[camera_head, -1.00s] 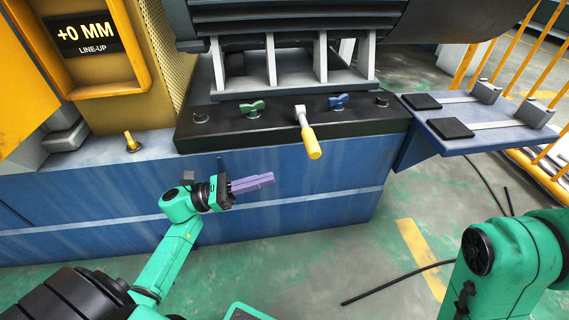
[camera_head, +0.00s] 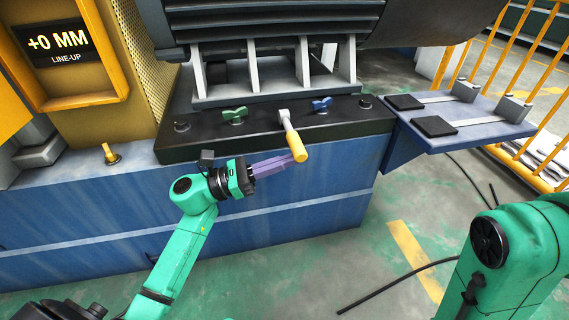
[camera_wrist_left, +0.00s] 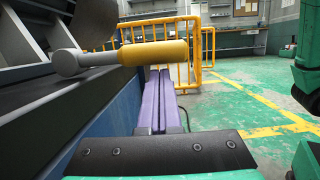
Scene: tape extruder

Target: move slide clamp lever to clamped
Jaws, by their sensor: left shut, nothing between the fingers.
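The slide clamp lever (camera_head: 293,137) has a grey shaft and a yellow grip. It sticks out over the front edge of the black clamp bar (camera_head: 220,148), its grip toward me. My left gripper (camera_head: 294,160), with purple fingers, is shut and empty. In the head view its fingertips overlap the lower end of the yellow grip. In the left wrist view the yellow grip (camera_wrist_left: 153,52) lies across the picture, above the tips of the purple fingers (camera_wrist_left: 157,80). I cannot tell whether they touch. My right gripper is out of view.
A green wing nut (camera_head: 234,116) and a blue wing nut (camera_head: 322,104) sit on the bar either side of the lever. A blue side shelf (camera_head: 470,125) with black pads stands right. The floor in front of the blue base is clear.

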